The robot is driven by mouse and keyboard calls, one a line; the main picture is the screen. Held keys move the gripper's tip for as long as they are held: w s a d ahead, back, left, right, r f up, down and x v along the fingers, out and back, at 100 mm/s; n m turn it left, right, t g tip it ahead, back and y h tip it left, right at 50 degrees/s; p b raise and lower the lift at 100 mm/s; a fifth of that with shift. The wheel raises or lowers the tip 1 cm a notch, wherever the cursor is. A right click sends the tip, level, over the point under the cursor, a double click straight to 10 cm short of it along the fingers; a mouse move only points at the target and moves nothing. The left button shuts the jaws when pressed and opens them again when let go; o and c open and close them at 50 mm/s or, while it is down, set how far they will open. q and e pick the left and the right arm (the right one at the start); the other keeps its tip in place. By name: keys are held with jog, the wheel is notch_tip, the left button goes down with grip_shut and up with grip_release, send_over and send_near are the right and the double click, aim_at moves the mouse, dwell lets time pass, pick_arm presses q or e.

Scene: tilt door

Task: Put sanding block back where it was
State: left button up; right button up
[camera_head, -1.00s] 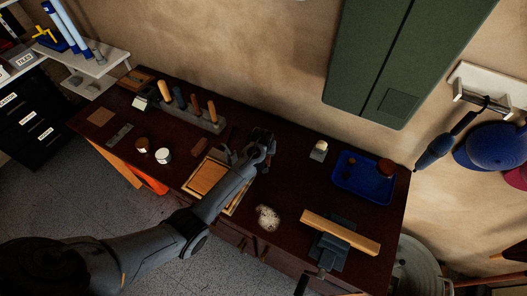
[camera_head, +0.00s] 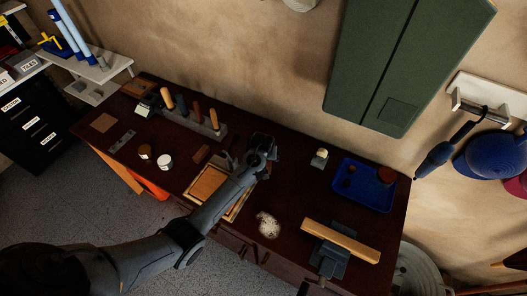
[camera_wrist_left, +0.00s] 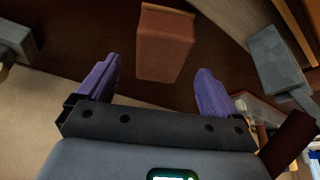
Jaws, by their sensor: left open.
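A reddish-brown block (camera_head: 202,154), which looks like the sanding block, lies on the dark workbench (camera_head: 300,205), left of my left gripper. In the left wrist view a reddish-brown block (camera_wrist_left: 165,48) shows ahead of the purple fingers, apart from them; it looks like the same block. My left gripper (camera_head: 262,146) is over the middle of the bench. Its fingers (camera_wrist_left: 156,85) are spread and empty in the wrist view. My left forearm covers part of a wooden-framed tray (camera_head: 211,184). My right gripper is not in view.
A tool rack (camera_head: 198,120) with several handles stands behind the block. A white tin (camera_head: 165,161) is to its left. A vise (camera_head: 330,262) with a wooden board (camera_head: 341,241) and a blue tray (camera_head: 364,185) are at the right. A pale speckled item (camera_head: 268,225) lies near the front.

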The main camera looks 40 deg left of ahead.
pick_arm(q)
jog(key=p+v, duration=0.1)
jog(key=v, duration=0.7)
jog(key=s+d+f+m+h, duration=0.15)
jog(key=s+d, duration=0.25)
jog(key=s, duration=0.4)
jog(key=s+d+f+m, duration=0.1)
jog(key=s+d+m, duration=0.25)
jog(key=s, duration=0.35)
jog(key=s+d+r+m, duration=0.2)
jog(key=s+d, duration=0.1)
jog(key=s, duration=0.4)
jog(key=s+d+r+m+h, duration=0.1)
jog(key=s+d+r, duration=0.1)
jog(key=s, duration=0.5)
jog(key=shift+s+d+r+m, duration=0.3)
jog(key=shift+d+r+m, duration=0.1)
jog(key=shift+d, duration=0.2)
notch_tip(320, 180, up, 23)
jog(key=p, duration=2.3)
